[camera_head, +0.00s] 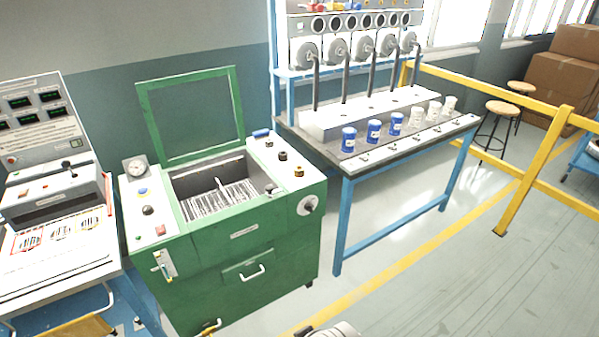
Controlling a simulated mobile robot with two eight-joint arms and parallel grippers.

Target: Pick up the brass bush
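I cannot make out a brass bush for certain in the head view. A small brass-coloured piece (299,172) sits on the right top panel of the green machine (240,235), near its front corner. It is too small to tell whether it is a loose bush or a fitting. Another brass-coloured part (209,327) shows low at the machine's front, like a tap. I see neither of my grippers clearly in this view.
The green machine's lid (192,118) stands open over a slatted bay. A blue-framed bench (409,151) holds blue and white cups (373,131). A control desk (60,255) stands left. A yellow rail (540,165) bounds the right. Floor before the bench is mostly clear.

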